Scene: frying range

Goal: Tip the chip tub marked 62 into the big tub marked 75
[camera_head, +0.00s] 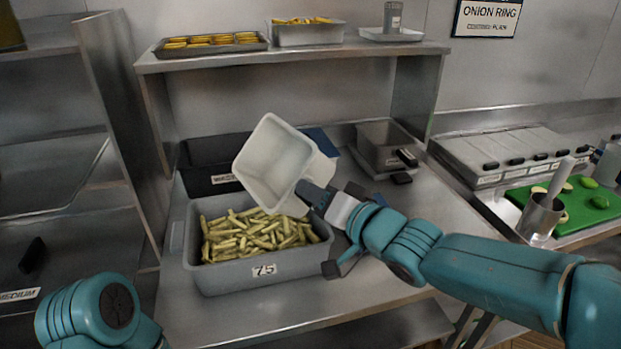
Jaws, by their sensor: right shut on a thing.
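A white tub (268,160) is held tilted in the air above the big grey tub (215,277) marked 75. Its open side faces me and it looks empty inside; no number on it shows. The big tub stands on the steel counter and holds many chips (250,235). My right gripper (316,192) is shut on the white tub at its lower right edge. The teal left arm shows at the bottom left, but its gripper is out of the picture.
A dark tub (205,165) stands behind the big tub. A grey metal container (385,143) stands to its right at the back. A shelf (300,55) with a tray and tub of food runs above. A green board (575,203) and a metal cup (540,217) are at the right.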

